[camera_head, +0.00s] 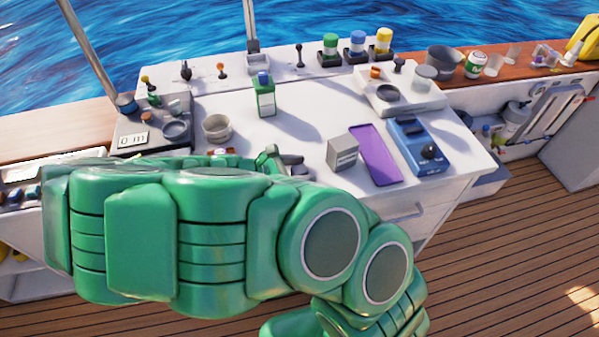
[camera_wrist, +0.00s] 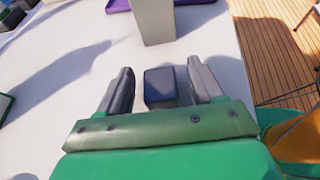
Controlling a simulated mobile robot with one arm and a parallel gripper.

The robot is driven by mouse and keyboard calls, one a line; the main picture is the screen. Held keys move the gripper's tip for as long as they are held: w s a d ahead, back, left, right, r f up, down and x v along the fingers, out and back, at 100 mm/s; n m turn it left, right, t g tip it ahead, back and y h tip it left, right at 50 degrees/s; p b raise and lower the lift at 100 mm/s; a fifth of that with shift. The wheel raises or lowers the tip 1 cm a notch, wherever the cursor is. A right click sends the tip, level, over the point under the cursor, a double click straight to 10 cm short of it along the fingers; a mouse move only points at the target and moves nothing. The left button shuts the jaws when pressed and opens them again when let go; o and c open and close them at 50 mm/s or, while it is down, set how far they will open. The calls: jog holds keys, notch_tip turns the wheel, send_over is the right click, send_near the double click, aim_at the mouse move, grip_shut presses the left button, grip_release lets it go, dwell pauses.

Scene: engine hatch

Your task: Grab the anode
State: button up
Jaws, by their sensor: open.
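A small dark blue-grey block (camera_wrist: 160,87), which looks like the anode, stands on the white worktop in the wrist view. My gripper (camera_wrist: 161,72) is open, with one dark finger on each side of the block. Gaps show between the block and both fingers, so neither seems to touch it. In the head view my gripper (camera_head: 293,164) is low over the worktop, partly hidden by my green arm. I cannot make out the block clearly in that view.
A grey box (camera_wrist: 153,20) stands just beyond the block; it also shows in the head view (camera_head: 342,153). Beside it are a purple tray (camera_head: 376,155) and a blue device (camera_head: 418,147). A green bottle (camera_head: 264,96) stands behind my gripper. The worktop's right edge is close.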

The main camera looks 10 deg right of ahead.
grip_shut()
dwell(0.4)
jog(key=shift+r, duration=0.55)
jog(key=s+r, duration=1.1)
jog(key=s, duration=0.3)
jog(key=shift+d+r, duration=0.25)
jog(key=shift+r, duration=0.15)
jog(key=shift+r, duration=0.1)
